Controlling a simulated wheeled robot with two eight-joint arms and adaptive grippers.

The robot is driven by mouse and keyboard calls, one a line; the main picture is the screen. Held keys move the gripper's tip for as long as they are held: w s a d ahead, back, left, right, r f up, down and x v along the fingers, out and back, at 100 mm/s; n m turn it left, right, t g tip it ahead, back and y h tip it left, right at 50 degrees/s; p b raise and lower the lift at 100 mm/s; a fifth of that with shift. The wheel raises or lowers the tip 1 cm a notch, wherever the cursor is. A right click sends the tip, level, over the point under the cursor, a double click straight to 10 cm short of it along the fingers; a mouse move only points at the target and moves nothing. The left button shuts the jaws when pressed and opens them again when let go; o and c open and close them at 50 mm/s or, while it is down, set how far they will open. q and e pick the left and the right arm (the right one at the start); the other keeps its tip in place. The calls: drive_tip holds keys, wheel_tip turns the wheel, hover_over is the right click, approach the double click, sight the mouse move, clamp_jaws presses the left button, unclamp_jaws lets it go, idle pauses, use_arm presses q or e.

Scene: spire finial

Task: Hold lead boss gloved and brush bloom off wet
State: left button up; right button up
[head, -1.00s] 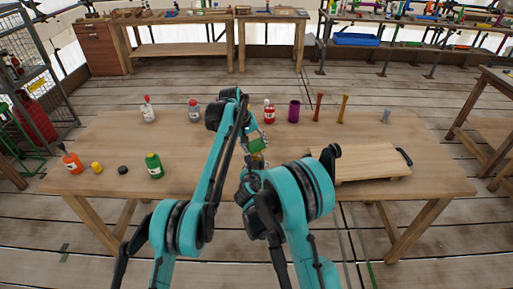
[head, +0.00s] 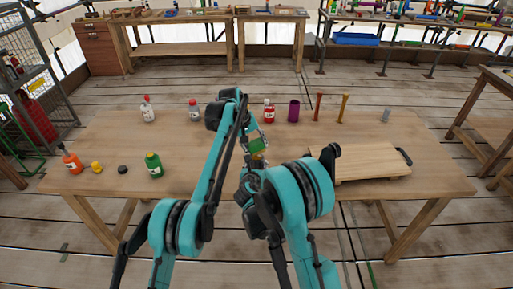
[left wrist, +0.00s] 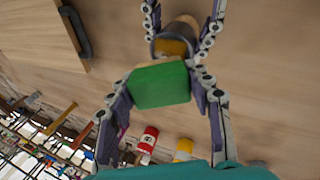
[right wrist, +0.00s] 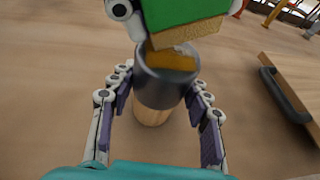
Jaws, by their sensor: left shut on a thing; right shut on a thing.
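My left gripper (left wrist: 158,88) is shut on a green block with a tan, sponge-like underside (left wrist: 160,85); the block also shows in the head view (head: 257,145). My right gripper (right wrist: 160,88) is shut on a dark grey cylinder (right wrist: 165,84) with a pale wooden part (right wrist: 152,116) below it. An orange-brown patch (right wrist: 172,61) shows on the cylinder's top. In the right wrist view the sponge is right over that top, overlapping its rear edge; I cannot tell whether they touch. In the head view my arms partly hide both grippers.
A red-labelled bottle (head: 269,112), a purple cylinder (head: 293,111) and several other items stand along the table's far side. A green bottle (head: 153,166) and an orange bottle (head: 72,163) stand at left. A wooden board (head: 365,163) with a dark handle lies at right.

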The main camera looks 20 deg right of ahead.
use_arm(q)
drive_tip(key=shift+s, duration=1.05)
drive_tip(key=shift+w, duration=0.55)
drive_tip(key=a+r, duration=0.5)
drive_tip(key=r, duration=0.2)
use_arm(e)
drive_tip(key=o, duration=1.3)
drive_tip(key=shift+o, duration=0.2)
